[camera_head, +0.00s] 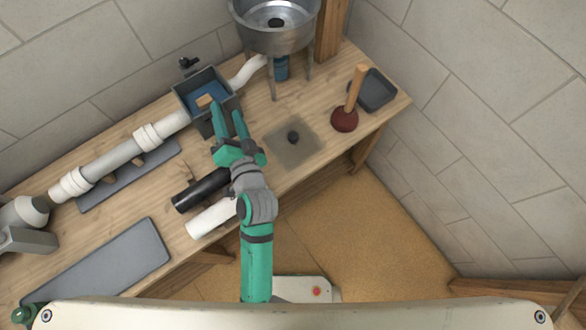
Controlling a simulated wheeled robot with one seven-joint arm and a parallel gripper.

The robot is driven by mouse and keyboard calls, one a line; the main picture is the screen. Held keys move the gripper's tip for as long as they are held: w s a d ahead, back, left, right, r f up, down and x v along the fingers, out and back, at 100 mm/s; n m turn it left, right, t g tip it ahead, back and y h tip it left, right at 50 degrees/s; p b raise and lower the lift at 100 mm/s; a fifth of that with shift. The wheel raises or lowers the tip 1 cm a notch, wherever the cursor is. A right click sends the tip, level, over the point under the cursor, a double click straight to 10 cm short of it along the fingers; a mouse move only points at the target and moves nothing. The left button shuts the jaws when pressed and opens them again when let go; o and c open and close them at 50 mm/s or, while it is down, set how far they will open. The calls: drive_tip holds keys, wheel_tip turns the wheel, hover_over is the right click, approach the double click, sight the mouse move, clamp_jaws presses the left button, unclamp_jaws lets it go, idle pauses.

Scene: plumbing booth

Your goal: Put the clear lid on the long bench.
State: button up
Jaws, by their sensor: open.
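The clear lid (308,152), a see-through square pane with a dark round knob in its middle, appears to lie flat on the long wooden bench (341,88), right of my gripper. My gripper (228,109) is open, with its fingers pointing toward the back of the bench. Its tips overlap the front right edge of the grey open box (180,97) in this view; I cannot tell whether they touch it. Nothing shows between the fingers, and the lid stands apart from them.
The box holds something blue and a small wooden piece (204,100). White pipes (115,155) join it. A metal basin (275,30) stands behind, and a plunger (345,117) and dark tray (376,90) stand right. Black (198,190) and white (210,218) tubes lie near my arm.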

drive_tip(key=s+d+f+h, duration=0.1)
drive_tip(key=s+d+f, duration=0.2)
drive_tip(key=s, duration=0.1)
drive_tip(key=s+d+f+h, duration=0.2)
drive_tip(key=s+d, duration=0.1)
drive_tip(key=s, duration=0.2)
drive_tip(key=s+d+f+h, duration=0.2)
drive_tip(key=s+d+f, duration=0.1)
drive_tip(key=s, duration=0.2)
drive_tip(key=shift+s+f, duration=0.25)
drive_tip(key=shift+f, duration=0.1)
drive_tip(key=s+d+r+n+h, duration=0.1)
drive_tip(key=s+d+n, duration=0.5)
drive_tip(key=s, duration=0.8)
drive_tip(key=shift+d, duration=0.9)
